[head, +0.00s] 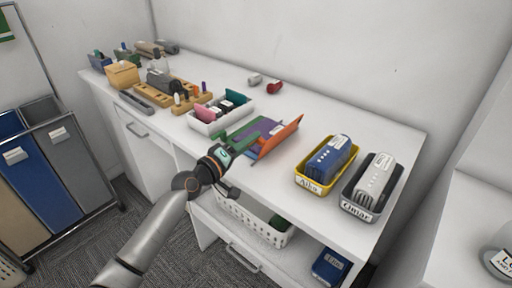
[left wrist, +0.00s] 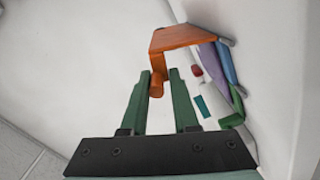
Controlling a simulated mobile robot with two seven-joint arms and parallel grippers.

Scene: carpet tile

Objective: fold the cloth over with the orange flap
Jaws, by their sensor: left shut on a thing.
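The cloth (head: 259,127) lies on the white worktop, with purple and green parts showing. Its orange flap (head: 281,137) stands up at a tilt along the right side. In the left wrist view the flap (left wrist: 185,37) is near the top, and its orange bar end (left wrist: 156,88) sits between the green fingers. The cloth's purple and blue layers (left wrist: 223,65) show to the right there. My right gripper is in neither view.
A white tray (head: 205,128) with cards stands left of the cloth. A yellow bin (head: 312,184) and a grey bin (head: 352,205) with devices stand to the right. A red object (head: 274,87) lies behind. Worktop between cloth and yellow bin is clear.

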